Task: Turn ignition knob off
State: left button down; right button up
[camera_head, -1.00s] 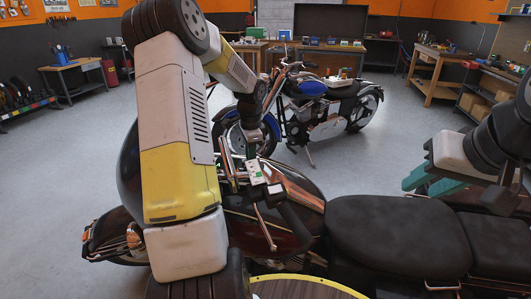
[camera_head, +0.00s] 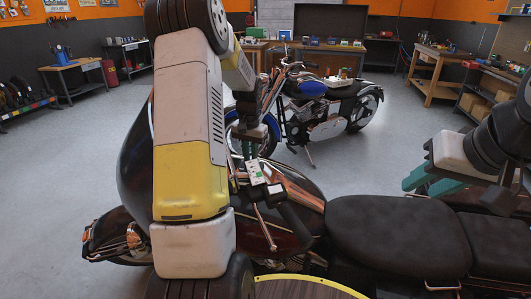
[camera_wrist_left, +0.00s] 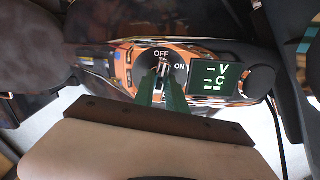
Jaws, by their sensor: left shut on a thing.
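The ignition knob (camera_wrist_left: 163,68) is a small metal piece on a dark round dial, with OFF printed above it and ON to its right. My left gripper (camera_wrist_left: 162,84) has its green fingers closed around the knob in the left wrist view, and they hide part of it. The knob seems to point up near the OFF mark; its exact angle is hard to tell. In the head view my left gripper (camera_head: 249,150) reaches down to the handlebar area of the near motorcycle (camera_head: 385,235). My right gripper (camera_head: 428,182) has teal fingers apart and empty above the rear seat.
A lit display (camera_wrist_left: 221,78) with green characters sits just right of the dial. A second motorcycle (camera_head: 315,110) stands behind. Workbenches (camera_head: 440,72) line the walls, with clear floor between.

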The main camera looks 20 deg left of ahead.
pick_arm(q)
jog(key=shift+n, duration=0.9)
jog(key=c, duration=1.4)
grip_release()
jog(key=shift+o, duration=0.2)
jog(key=shift+s+r, duration=0.2)
jog(key=shift+r, duration=3.75)
